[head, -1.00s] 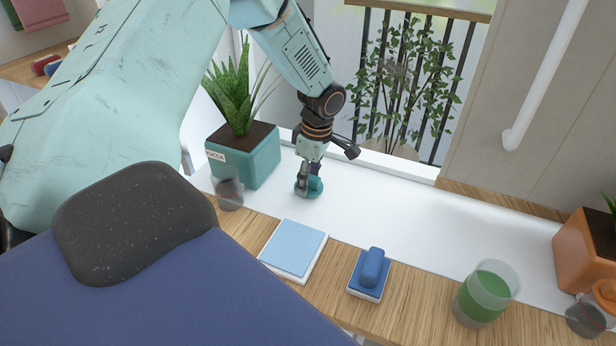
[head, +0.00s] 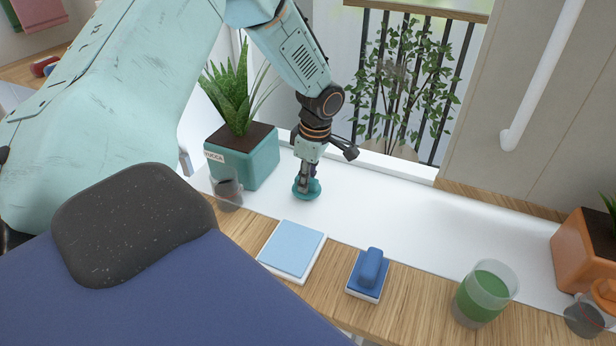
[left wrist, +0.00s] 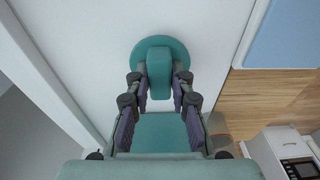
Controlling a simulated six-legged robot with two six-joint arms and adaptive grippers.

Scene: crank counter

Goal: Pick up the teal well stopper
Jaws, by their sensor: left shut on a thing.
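The teal well stopper (head: 313,190) is a round disc with an upright grip on top. It sits on the white sill strip, right of the planter. My left gripper (head: 306,188) points down over it and is shut on its grip. In the left wrist view the stopper (left wrist: 161,47) lies ahead with its grip between the two fingers of my left gripper (left wrist: 160,88). The fingers hide part of the stopper in the head view. My right gripper is not in view.
A teal planter (head: 255,163) labelled YUCCA stands close left of the gripper, with a small dark cup (head: 229,194) before it. A light blue pad (head: 292,250), a blue handled block (head: 369,274), a green glass (head: 484,294) and an orange planter (head: 582,252) line the counter. The white strip's middle is clear.

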